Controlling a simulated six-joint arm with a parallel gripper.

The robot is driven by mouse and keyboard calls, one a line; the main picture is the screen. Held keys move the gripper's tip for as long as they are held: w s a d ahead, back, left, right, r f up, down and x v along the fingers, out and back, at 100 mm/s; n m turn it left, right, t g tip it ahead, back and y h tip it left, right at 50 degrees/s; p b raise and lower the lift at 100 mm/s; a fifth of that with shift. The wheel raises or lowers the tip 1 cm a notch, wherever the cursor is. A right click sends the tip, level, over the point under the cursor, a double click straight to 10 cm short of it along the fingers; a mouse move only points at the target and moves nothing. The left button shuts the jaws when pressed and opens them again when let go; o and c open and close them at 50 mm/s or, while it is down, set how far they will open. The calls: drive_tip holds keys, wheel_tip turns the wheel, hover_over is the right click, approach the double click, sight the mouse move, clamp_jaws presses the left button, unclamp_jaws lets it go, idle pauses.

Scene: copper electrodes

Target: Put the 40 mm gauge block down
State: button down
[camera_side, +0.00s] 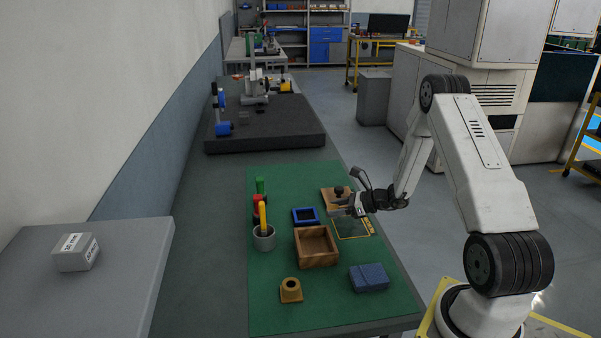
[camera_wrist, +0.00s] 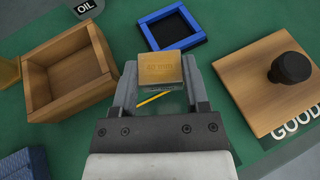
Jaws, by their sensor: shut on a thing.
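The gauge block (camera_wrist: 160,68), with a tan top face bearing small lettering, is between the two grey fingers of my gripper (camera_wrist: 161,84) in the wrist view. My gripper is shut on it. In the side view my gripper (camera_side: 352,206) is low over the right side of the green mat, above or beside a yellow-outlined area (camera_side: 350,236). The block is too small there to make out clearly. A short yellow line shows just below the block in the wrist view. I cannot tell whether the block touches the mat.
A wooden board with a black knob (camera_wrist: 255,97) lies to the right, near a "GOOD" label (camera_wrist: 300,128). A blue-framed tray (camera_wrist: 146,36) is behind. An open wooden box (camera_wrist: 42,102) is left. A blue block (camera_side: 369,277) and tool cup (camera_side: 264,240) stand on the mat.

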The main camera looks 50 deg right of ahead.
drive_tip(key=shift+w+d+f, duration=0.1)
drive_tip(key=shift+w+f, duration=0.1)
drive_tip(key=shift+f, duration=1.5)
drive_tip(key=shift+f, duration=0.2)
drive_tip(key=shift+c, duration=0.4)
unclamp_jaws()
drive_tip(key=shift+r, duration=0.1)
drive_tip(key=shift+r, duration=0.1)
drive_tip(key=shift+v, duration=3.75)
